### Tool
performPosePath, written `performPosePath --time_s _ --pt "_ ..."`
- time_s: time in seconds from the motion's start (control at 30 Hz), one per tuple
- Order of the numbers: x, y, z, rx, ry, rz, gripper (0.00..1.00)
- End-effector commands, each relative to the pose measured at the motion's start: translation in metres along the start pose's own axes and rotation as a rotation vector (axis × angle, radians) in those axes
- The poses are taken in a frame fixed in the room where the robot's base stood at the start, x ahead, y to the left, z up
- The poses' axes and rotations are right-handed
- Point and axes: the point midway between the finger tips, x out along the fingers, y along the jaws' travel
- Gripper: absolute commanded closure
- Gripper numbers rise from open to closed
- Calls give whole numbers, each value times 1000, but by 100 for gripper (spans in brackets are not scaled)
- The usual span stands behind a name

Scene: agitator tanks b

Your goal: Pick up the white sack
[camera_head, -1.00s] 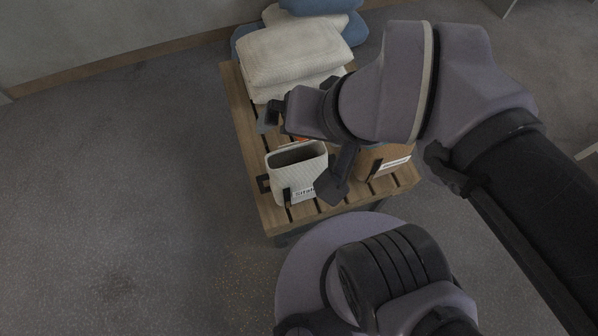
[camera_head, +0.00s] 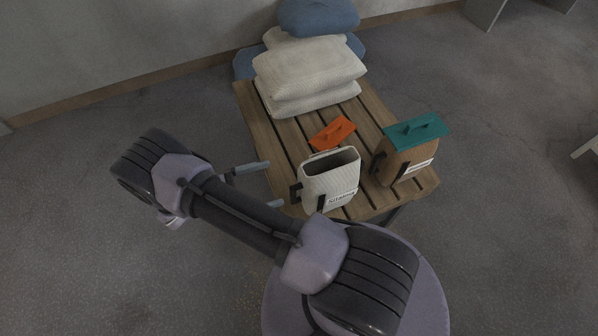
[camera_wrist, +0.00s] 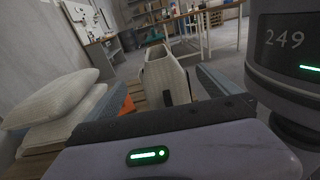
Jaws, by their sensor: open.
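White sacks (camera_head: 310,72) lie stacked at the far end of a slatted wooden platform (camera_head: 254,121), and they show at the left of the wrist view (camera_wrist: 52,98). A whitish open-topped container (camera_head: 331,184) with a dark handle and a label stands upright at the platform's near end; it also shows in the middle of the wrist view (camera_wrist: 163,76). I cannot tell which of these the task calls the white sack. My gripper (camera_head: 275,184) is open and empty. Its fingers point toward the container from its left, with the handle close to the tips.
An orange lid (camera_head: 333,132) lies behind the container. A brown container (camera_head: 401,162) with a teal lid (camera_head: 415,130) stands to its right. Blue sacks (camera_head: 318,17) are at the back of the stack. The floor to the left is clear.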

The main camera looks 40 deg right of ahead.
Motion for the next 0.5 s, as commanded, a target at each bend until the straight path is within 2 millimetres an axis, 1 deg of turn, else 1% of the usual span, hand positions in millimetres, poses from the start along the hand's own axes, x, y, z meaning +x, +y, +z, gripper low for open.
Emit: performPosePath --time_s 0.03,0.07,0.17,0.4,0.5 --pt "2 -2 -9 -18 -29 21 0" --pt "4 -2 -12 -25 -41 31 0" --pt "20 -2 -15 -33 -54 38 0" --pt "92 0 -12 -34 -52 34 0" --pt "113 1 -11 -32 -51 36 0"
